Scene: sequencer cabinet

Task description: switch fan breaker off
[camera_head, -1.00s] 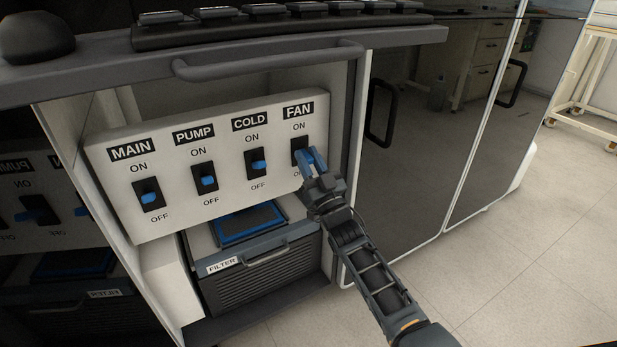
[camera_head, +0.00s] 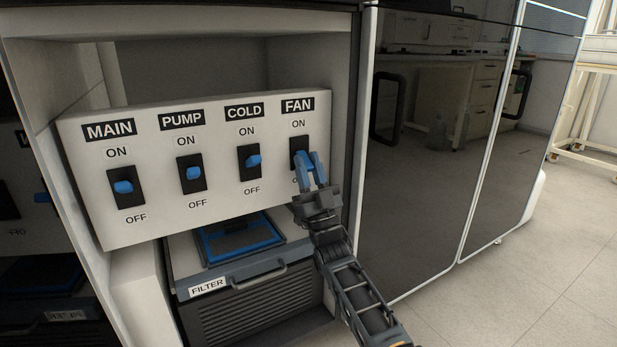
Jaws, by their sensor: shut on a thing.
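The white breaker panel (camera_head: 225,215) carries several switches with ON above and OFF below. The FAN breaker (camera_head: 298,146) is at the right end, a black plate under the FAN label. My gripper (camera_head: 308,162) is at this breaker, its blue fingers pointing up and covering the lower part of the plate. The fingers are shut on the fan breaker's lever, which they largely hide, so I cannot tell its exact position. The OFF mark below is mostly covered.
The MAIN (camera_head: 124,187), PUMP (camera_head: 192,173) and COLD (camera_head: 252,161) breakers with blue levers are to the left. A FILTER drawer (camera_head: 255,310) sits below the panel. Dark glossy cabinet doors (camera_head: 425,190) stand at the right, with open floor beyond.

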